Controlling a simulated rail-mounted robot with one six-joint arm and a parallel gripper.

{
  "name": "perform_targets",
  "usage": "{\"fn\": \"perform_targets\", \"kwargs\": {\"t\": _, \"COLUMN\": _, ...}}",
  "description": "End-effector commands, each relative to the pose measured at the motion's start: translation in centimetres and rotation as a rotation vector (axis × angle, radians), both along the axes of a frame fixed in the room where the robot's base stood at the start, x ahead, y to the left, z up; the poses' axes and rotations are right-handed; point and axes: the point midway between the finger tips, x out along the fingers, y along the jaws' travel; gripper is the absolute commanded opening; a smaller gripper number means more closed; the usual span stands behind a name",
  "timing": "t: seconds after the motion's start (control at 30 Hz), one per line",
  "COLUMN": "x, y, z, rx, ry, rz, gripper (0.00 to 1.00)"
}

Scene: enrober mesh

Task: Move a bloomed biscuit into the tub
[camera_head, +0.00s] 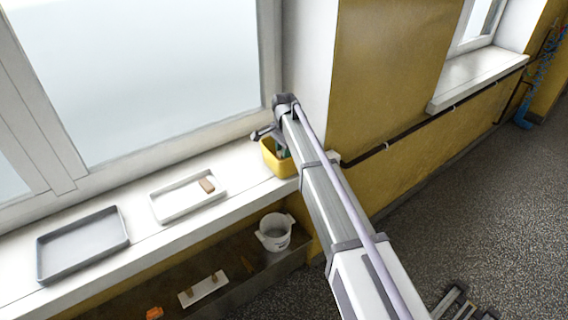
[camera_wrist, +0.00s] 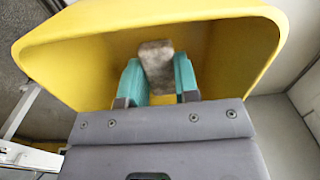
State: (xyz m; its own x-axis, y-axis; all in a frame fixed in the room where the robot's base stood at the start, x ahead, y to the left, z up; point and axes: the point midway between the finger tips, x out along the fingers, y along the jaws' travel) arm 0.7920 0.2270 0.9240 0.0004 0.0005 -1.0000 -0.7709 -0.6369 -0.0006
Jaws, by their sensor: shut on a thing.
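In the wrist view my gripper (camera_wrist: 158,84) has its two teal fingers shut on a pale, greyish-brown biscuit (camera_wrist: 156,62). The biscuit is held inside the mouth of the yellow tub (camera_wrist: 90,28). In the head view the yellow tub (camera_head: 270,158) stands on the white windowsill at its right end. My gripper (camera_head: 283,150) reaches down into it there, and the biscuit is hidden from that side.
A grey empty tray (camera_head: 82,246) lies left on the sill. On a lower shelf stand a white bucket (camera_head: 274,234), a white board (camera_head: 203,289) with brown pieces, and an orange object (camera_head: 154,313). The window and wall rise behind the sill.

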Motion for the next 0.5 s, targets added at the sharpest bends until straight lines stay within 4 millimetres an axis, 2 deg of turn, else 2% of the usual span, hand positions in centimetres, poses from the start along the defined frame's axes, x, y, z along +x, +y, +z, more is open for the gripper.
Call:
{"fn": "perform_targets", "kwargs": {"t": 0.03, "x": 0.0, "y": 0.0, "z": -1.7, "rx": 0.0, "ry": 0.0, "rz": 0.0, "gripper": 0.15}}
{"fn": "perform_targets", "kwargs": {"t": 0.13, "x": 0.0, "y": 0.0, "z": -3.6, "rx": 0.0, "ry": 0.0, "rz": 0.0, "gripper": 0.15}}
{"fn": "perform_targets", "kwargs": {"t": 0.37, "x": 0.0, "y": 0.0, "z": -3.1, "rx": 0.0, "ry": 0.0, "rz": 0.0, "gripper": 0.15}}
{"fn": "perform_targets", "kwargs": {"t": 0.5, "x": 0.0, "y": 0.0, "z": -3.6, "rx": 0.0, "ry": 0.0, "rz": 0.0, "gripper": 0.15}}
